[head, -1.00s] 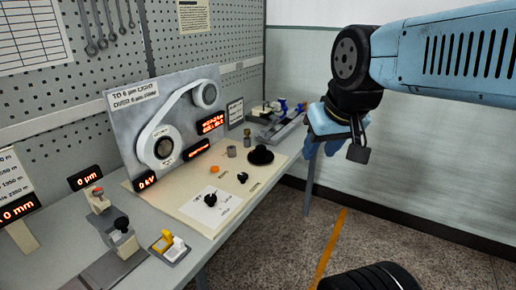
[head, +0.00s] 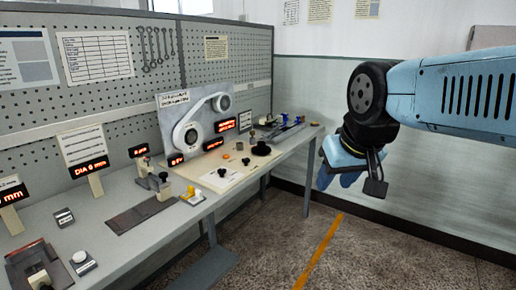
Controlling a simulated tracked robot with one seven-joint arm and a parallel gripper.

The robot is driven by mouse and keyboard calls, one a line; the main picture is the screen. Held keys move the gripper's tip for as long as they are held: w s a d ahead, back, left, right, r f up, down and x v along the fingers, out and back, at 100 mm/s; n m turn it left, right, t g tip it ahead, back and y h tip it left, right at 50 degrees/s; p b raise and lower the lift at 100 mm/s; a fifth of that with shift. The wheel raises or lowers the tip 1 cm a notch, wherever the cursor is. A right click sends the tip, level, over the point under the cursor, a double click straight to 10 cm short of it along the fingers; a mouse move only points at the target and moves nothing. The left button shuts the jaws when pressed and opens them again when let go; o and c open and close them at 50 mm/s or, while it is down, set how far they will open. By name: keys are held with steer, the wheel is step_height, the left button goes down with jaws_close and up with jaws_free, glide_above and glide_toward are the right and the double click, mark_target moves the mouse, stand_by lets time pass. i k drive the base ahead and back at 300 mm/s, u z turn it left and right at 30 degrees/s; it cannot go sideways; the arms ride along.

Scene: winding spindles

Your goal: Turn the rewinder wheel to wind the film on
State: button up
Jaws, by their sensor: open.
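The film rewinder stands on the bench as a grey upright panel (head: 180,108) with a white film path looping between a lower-left reel (head: 191,136) and an upper-right reel (head: 222,103). A flat cream board (head: 208,172) lies in front of it. A black round wheel (head: 261,149) with a raised knob sits at this board's right end; I cannot tell for sure that it is the rewinder wheel. My gripper (head: 343,176) is open and empty, hanging in the air to the right of the bench, well apart from the wheel. Its fingers are partly hidden by its own body.
Small black knobs (head: 222,172) and an orange button sit on the board. Several lit displays stand along the bench, one reading DIA 6 mm (head: 89,166). A yellow and white switch (head: 192,195) lies near the front edge. The floor (head: 370,255) right of the bench is clear.

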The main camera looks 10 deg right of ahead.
mark_target(260, 149)
steer(key=z, duration=0.45)
steer(key=i, duration=1.8)
steer(key=u, duration=0.7)
steer(key=k, duration=0.95)
steer(key=u, duration=0.15)
steer(key=i, duration=0.95)
steer(key=z, duration=0.1)
